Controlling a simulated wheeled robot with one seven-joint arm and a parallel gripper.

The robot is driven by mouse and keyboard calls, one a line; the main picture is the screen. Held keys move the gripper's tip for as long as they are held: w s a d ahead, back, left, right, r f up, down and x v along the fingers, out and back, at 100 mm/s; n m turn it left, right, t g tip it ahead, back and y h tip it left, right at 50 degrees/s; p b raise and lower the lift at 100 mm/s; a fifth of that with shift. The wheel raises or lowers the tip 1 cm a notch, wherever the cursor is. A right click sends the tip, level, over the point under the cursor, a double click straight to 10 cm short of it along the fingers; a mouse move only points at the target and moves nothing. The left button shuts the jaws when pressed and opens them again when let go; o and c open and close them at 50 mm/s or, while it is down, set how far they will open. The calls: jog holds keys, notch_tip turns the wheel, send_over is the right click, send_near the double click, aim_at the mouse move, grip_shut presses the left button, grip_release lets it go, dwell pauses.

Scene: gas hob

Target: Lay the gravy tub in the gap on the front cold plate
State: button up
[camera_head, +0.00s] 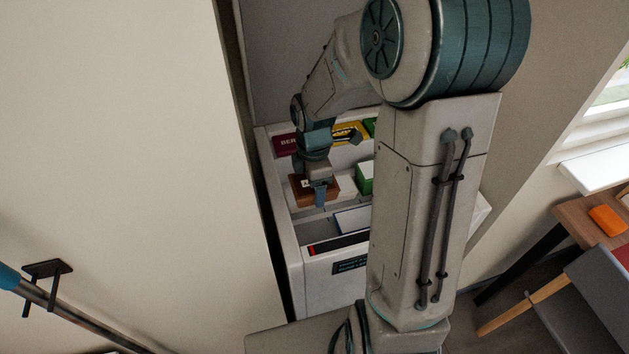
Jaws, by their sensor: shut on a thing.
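A brown tub (302,193), which looks like the gravy tub, is in my gripper (319,190), inside a white open-topped chest (291,245). My gripper points down with its jaws shut on the tub. A blue-grey finger shows on the near side of the tub; the other finger is hidden. I cannot tell whether the tub touches the surface below it. A pale shelf or plate (306,214) shows just in front of the tub. My arm covers the right part of the chest, so I cannot make out the whole front plate or its gap.
A dark red box (286,146) and a yellow box (348,131) are at the back. A green box (364,178) stands right of the tub. A white-and-blue pack (350,218) and a dark pack (338,245) lie nearer the front wall. A cream wall (120,130) is close on the left.

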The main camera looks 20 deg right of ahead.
jog(key=b, duration=1)
send_near(314, 237)
jog(key=shift+f+b, duration=2.5)
jog(key=shift+b, duration=0.4)
jog(key=shift+f+b, duration=0.3)
jog(key=shift+f, duration=0.25)
jog(key=o, duration=1.2)
jog(key=shift+c, duration=0.2)
notch_tip(314, 237, up, 14)
jog(key=p, duration=0.3)
jog(key=shift+p, duration=0.3)
jog(key=shift+f, duration=0.1)
